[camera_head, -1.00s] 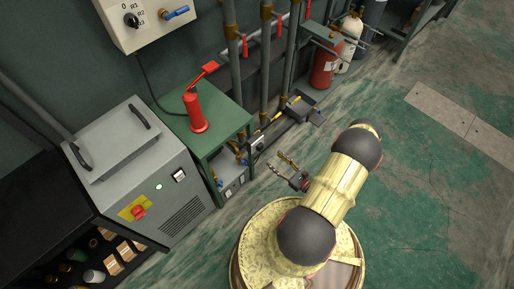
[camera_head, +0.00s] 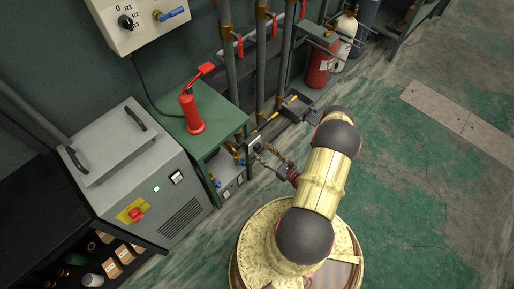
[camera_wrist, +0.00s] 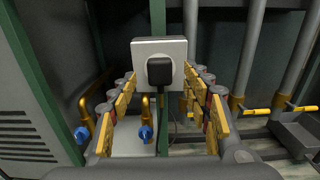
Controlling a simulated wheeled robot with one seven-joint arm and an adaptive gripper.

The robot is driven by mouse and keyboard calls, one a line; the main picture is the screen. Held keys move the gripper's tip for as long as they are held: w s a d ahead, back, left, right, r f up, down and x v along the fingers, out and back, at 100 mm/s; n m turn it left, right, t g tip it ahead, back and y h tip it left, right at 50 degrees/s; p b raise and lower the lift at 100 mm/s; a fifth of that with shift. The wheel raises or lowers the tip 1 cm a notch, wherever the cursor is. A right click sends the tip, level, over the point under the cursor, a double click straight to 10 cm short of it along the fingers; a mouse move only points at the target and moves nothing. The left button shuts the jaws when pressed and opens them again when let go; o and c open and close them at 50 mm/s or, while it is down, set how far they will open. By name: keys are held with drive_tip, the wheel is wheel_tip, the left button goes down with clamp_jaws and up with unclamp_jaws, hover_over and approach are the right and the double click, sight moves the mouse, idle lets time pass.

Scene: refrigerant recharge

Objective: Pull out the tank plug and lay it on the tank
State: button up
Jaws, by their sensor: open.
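A black plug (camera_wrist: 159,69) sits in a white wall socket (camera_wrist: 146,47) straight ahead in the wrist view. A dark cord hangs below it. The socket also shows small beside the green stand in the head view (camera_head: 253,145). My gripper (camera_wrist: 160,82) is open, its gold fingers to the left and right of the plug in the picture. I cannot tell how much depth lies between fingertips and plug. In the head view my gripper (camera_head: 268,160) is close to the socket. I cannot tell which object is the tank; a white box (camera_wrist: 133,143) with blue-knobbed brass pipes is below the socket.
A green stand (camera_head: 222,118) carries a red cylinder (camera_head: 191,112). A grey cabinet (camera_head: 135,160) stands to its left. Vertical grey pipes (camera_wrist: 250,50) with yellow-handled valves are on the right. A red gas cylinder (camera_head: 320,65) stands further back. Open floor is on the right.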

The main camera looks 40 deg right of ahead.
drive_tip(key=shift+w+a, duration=0.1)
drive_tip(key=shift+w, duration=1.15)
drive_tip(key=shift+b, duration=0.5)
drive_tip(key=shift+c, duration=0.9)
clamp_jaws()
drive_tip(key=shift+s, duration=0.15)
drive_tip(key=shift+s+d, duration=0.15)
drive_tip(key=shift+s, duration=1.3)
drive_tip(key=shift+s+d, duration=0.1)
drive_tip(key=shift+s, duration=1.3)
